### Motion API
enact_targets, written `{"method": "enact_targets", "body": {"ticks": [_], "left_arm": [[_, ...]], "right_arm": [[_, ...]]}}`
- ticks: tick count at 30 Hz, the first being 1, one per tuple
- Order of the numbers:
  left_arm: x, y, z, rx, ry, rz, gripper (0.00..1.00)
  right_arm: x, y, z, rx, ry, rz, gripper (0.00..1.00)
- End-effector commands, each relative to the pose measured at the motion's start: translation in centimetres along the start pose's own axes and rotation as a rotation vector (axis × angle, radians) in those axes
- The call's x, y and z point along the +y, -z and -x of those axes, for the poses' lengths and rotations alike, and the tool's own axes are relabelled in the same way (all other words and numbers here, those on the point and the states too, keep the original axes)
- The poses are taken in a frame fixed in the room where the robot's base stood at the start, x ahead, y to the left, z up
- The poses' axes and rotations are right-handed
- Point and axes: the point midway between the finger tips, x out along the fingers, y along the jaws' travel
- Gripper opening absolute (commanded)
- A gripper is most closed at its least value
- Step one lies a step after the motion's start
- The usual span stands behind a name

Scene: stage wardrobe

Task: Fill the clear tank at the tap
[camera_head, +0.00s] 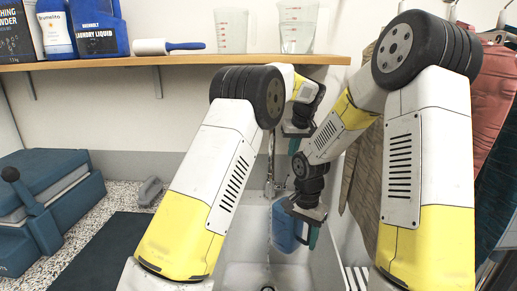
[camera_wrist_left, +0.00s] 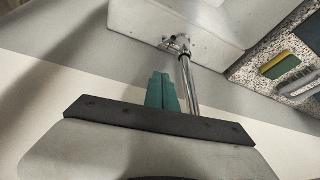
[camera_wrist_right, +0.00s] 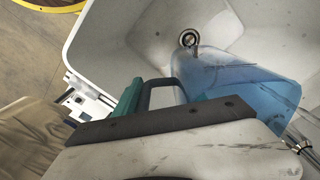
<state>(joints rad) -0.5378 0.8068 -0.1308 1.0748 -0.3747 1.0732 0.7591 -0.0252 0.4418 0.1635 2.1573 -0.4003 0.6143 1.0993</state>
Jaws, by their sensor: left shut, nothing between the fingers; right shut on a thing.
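The clear tank (camera_head: 286,228), tinted blue, hangs tilted in the sink (camera_head: 262,274). My right gripper (camera_head: 313,236) is shut on its dark handle. The right wrist view shows the tank (camera_wrist_right: 235,82) beside the gripper, above the sink floor and near the drain (camera_wrist_right: 189,38). The tank's water level is unclear. My left gripper (camera_head: 294,146) is shut and empty, higher up by the tap. In the left wrist view its teal fingers (camera_wrist_left: 162,90) are close beside the chrome tap (camera_wrist_left: 188,85); contact is unclear. A thin streak like running water (camera_head: 268,200) drops left of the tank.
A shelf (camera_head: 190,60) above holds bottles, a lint roller (camera_head: 168,46) and measuring beakers (camera_head: 298,28). A blue case (camera_head: 45,205) and a dark mat (camera_head: 105,250) lie on the speckled counter at left. Clothes (camera_head: 492,95) hang at right.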

Motion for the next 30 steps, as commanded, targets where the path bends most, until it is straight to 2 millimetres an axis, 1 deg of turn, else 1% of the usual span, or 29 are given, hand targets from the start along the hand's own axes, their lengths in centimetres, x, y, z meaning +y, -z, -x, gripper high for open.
{"method": "enact_targets", "body": {"ticks": [1, 3, 8, 13, 17, 23, 30], "left_arm": [[0.1, 0.0, 1.2, 0.002, -0.002, 0.0, 0.0], [0.0, 0.0, 2.6, 0.002, -0.002, 0.0, 0.0], [1.1, -3.0, 3.2, -0.066, -0.093, 0.097, 0.0], [1.7, -6.0, 4.7, -0.138, -0.191, 0.177, 0.0], [1.2, -7.9, 6.4, -0.187, -0.267, 0.196, 0.0], [-0.6, -10.0, 9.2, -0.221, -0.364, 0.182, 0.0], [-3.9, -11.8, 12.2, -0.208, -0.43, 0.138, 0.0]], "right_arm": [[0.0, 0.0, 0.0, 0.001, 0.001, 0.0, 0.0], [0.0, 0.0, 0.0, 0.001, 0.001, 0.0, 0.0], [0.0, 0.0, 0.0, 0.001, 0.001, 0.0, 0.0], [0.0, 0.0, 0.0, 0.001, 0.001, 0.0, 0.0], [0.0, 0.0, 0.0, 0.001, 0.001, 0.0, 0.0], [0.0, 0.0, 0.0, 0.001, 0.001, 0.0, 0.0], [0.0, 0.0, 0.0, 0.001, 0.001, 0.0, 0.0]]}}
